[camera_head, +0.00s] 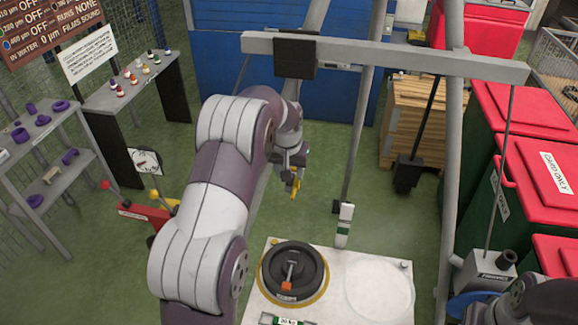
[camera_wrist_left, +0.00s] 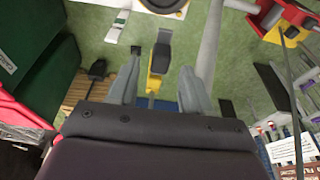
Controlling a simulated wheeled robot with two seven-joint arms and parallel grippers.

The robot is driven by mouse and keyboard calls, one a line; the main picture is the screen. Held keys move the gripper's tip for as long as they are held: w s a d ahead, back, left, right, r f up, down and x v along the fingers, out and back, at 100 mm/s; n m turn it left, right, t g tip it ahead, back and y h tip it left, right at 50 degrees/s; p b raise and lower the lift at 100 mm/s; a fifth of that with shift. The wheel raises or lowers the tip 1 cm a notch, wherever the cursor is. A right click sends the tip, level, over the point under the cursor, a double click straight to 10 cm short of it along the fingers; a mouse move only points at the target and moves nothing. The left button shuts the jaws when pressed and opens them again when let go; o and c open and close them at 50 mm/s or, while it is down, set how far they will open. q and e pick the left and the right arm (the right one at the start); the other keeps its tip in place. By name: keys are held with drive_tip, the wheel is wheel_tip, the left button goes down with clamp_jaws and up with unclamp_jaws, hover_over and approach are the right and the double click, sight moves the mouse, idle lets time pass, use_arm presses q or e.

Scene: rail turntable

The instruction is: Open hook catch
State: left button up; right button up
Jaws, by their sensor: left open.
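My left gripper (camera_head: 291,168) hangs in front of the blue panel, to the right of the arm's elbow, with its fingers small in the head view. A yellow piece (camera_head: 296,186), perhaps the hook catch, shows just below it. In the left wrist view the gripper (camera_wrist_left: 160,86) is open, with one grey finger on either side of the yellow piece (camera_wrist_left: 154,82). A dark grey block (camera_wrist_left: 162,52) sits at its end. Gaps show between the piece and both fingers. How the piece is fixed is hidden. My right gripper is not in view.
A grey beam (camera_head: 390,55) crosses above, with rods hanging from it. A black disc weight (camera_head: 265,262) rests on the pale table (camera_head: 335,310) below. Red-lidded bins (camera_head: 540,180) stand right, shelves (camera_head: 40,140) left. Posts stand close to my left arm.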

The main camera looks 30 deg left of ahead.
sight(289, 189)
use_arm(q)
drive_tip(key=b+v, duration=0.1)
drive_tip(key=v, duration=0.6)
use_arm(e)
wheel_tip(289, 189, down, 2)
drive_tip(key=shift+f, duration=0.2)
use_arm(q)
drive_tip(key=shift+r, duration=0.1)
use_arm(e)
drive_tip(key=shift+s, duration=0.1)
use_arm(q)
drive_tip(key=s+d+f+m+b, duration=0.1)
drive_tip(key=s+d+f+b, duration=0.1)
drive_tip(key=s, duration=0.6)
drive_tip(key=s+d+f+m+g+b, duration=0.1)
drive_tip(key=s+d+f+b, duration=0.1)
drive_tip(key=s+d+f, duration=0.3)
drive_tip(key=s+d+f+m+b, duration=0.1)
drive_tip(key=s+d+f, duration=0.3)
drive_tip(key=s, duration=0.7)
wheel_tip(289, 189, down, 3)
drive_tip(key=shift+s+r+h+b, duration=0.15)
drive_tip(key=shift+h+b, duration=0.15)
drive_tip(key=shift+b, duration=0.4)
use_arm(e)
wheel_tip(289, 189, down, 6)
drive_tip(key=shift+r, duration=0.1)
use_arm(q)
drive_tip(key=shift+s, duration=0.1)
